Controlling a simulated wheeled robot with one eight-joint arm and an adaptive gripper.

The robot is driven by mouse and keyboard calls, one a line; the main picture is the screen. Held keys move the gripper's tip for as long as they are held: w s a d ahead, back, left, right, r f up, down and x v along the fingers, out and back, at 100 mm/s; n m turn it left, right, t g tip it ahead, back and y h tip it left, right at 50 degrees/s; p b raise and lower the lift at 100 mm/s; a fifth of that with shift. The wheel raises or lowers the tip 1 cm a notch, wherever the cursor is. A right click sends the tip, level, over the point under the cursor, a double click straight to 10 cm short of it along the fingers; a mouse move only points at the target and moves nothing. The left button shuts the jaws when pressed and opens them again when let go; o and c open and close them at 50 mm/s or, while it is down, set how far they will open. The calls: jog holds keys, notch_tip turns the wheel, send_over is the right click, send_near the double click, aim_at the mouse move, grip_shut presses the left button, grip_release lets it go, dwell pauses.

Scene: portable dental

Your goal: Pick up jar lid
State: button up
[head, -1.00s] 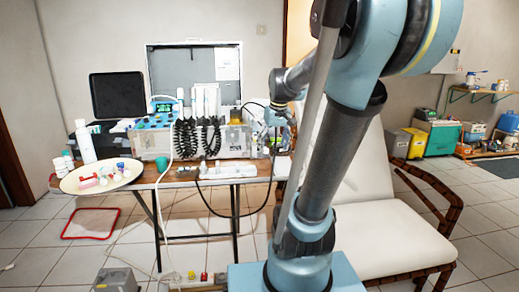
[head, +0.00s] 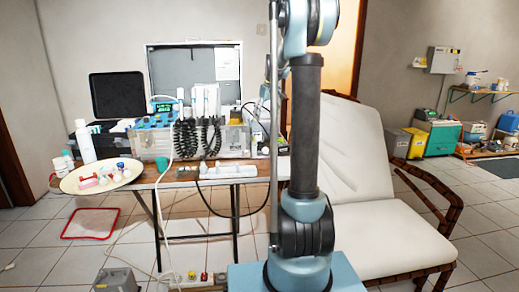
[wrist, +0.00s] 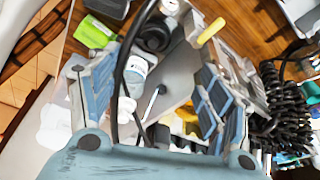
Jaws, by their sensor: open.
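I cannot pick out the jar lid with certainty. In the wrist view a dark round piece (wrist: 155,36) lies beyond the fingers, partly crossed by a black cable; I cannot tell whether it is a lid. My gripper (wrist: 150,98) is open, with one blue-grey finger on each side of the wrist view. A white labelled bottle (wrist: 137,70) and a grey flat surface (wrist: 176,75) show between the fingers; I cannot tell how far below they are. In the head view my upright arm hides the gripper.
The wooden table (head: 150,178) carries an oval plate (head: 127,179) of small items, a tall white bottle (head: 85,142) and a console with coiled cords (head: 186,138). The black cable (wrist: 122,65) crosses the gripper's opening. A green box (wrist: 95,32) lies upper left. A cream chair (head: 400,210) stands right.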

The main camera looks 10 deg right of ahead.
jog(key=w, duration=0.2)
send_over(260, 142)
jog(key=f, duration=1.1)
jog(key=shift+s+d+f, duration=0.3)
jog(key=shift+s+f, duration=0.05)
jog(key=shift+s+x, duration=0.15)
jog(key=shift+x, duration=1.25)
jog(key=shift+s+x, duration=0.1)
jog(key=shift+x, duration=1.3)
jog(key=shift+d+f, duration=0.1)
jog(key=c, duration=0.8)
